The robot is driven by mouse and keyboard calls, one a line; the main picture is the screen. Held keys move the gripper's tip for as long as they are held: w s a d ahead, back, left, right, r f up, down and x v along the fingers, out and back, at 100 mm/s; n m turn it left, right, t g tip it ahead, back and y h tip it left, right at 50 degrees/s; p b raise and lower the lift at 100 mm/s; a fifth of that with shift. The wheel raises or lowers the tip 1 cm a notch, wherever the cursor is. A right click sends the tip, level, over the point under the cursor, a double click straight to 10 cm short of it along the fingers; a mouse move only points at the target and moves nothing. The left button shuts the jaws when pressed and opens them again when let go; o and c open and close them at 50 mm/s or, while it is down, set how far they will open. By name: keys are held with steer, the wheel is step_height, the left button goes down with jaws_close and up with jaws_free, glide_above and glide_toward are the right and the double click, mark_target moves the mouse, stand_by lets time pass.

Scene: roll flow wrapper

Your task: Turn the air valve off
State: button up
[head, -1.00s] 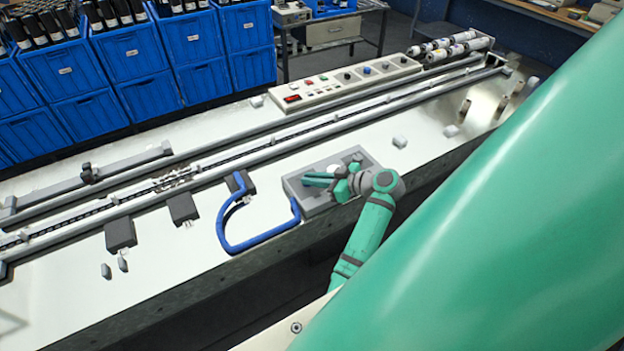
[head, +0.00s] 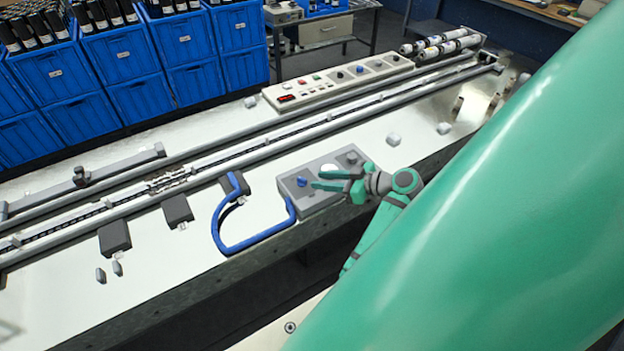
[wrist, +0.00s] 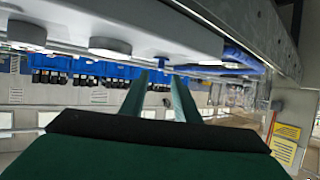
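A grey box (head: 322,201) on the bench's front edge carries a blue knob (head: 302,181), a white round part and a grey knob (head: 351,157). The blue knob, likely the air valve, also shows in the wrist view (wrist: 162,61). My gripper (head: 317,180) is open and empty, its fingers pointing left toward the blue knob. The fingertips are a little right of the knob and look apart from it. In the wrist view the knob lies beyond the gap between the two fingers (wrist: 160,75). Which way the knob is turned is too small to tell.
A blue hose (head: 250,243) loops from the box to a small dark block (head: 235,184). A control panel (head: 338,82) stands behind the conveyor rails. Blue crates (head: 120,58) stand behind the bench. The bench right of the box is mostly clear.

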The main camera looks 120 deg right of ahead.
steer(key=shift+v, duration=2.15)
